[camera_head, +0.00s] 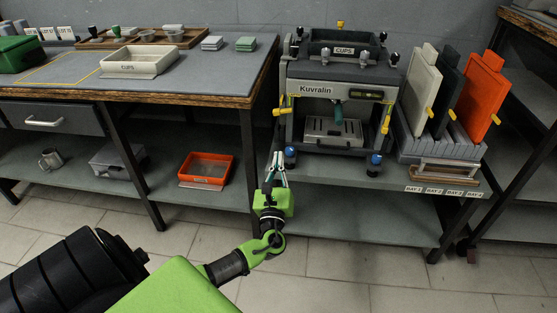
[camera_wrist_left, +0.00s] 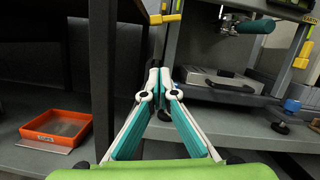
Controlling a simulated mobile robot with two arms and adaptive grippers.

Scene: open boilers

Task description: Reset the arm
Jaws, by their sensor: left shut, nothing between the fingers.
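My left gripper (camera_head: 277,166) is in front of the gap between the left workbench and the coffee machine's stand, pointing away from me. In the left wrist view its fingers (camera_wrist_left: 158,82) meet at the tips, shut with nothing between them. The coffee machine (camera_head: 330,100), labelled Kuvralin, stands to the right of the gripper, apart from it as far as I can tell. My right gripper is in neither view.
An orange tray (camera_head: 207,168) lies on the left bench's lower shelf. A cream cups tray (camera_head: 139,61) sits on the benchtop (camera_head: 190,84). Grey, dark and orange panels (camera_head: 482,87) stand in a rack at right. A bench leg (camera_wrist_left: 103,75) is close left of the gripper. The floor in front is clear.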

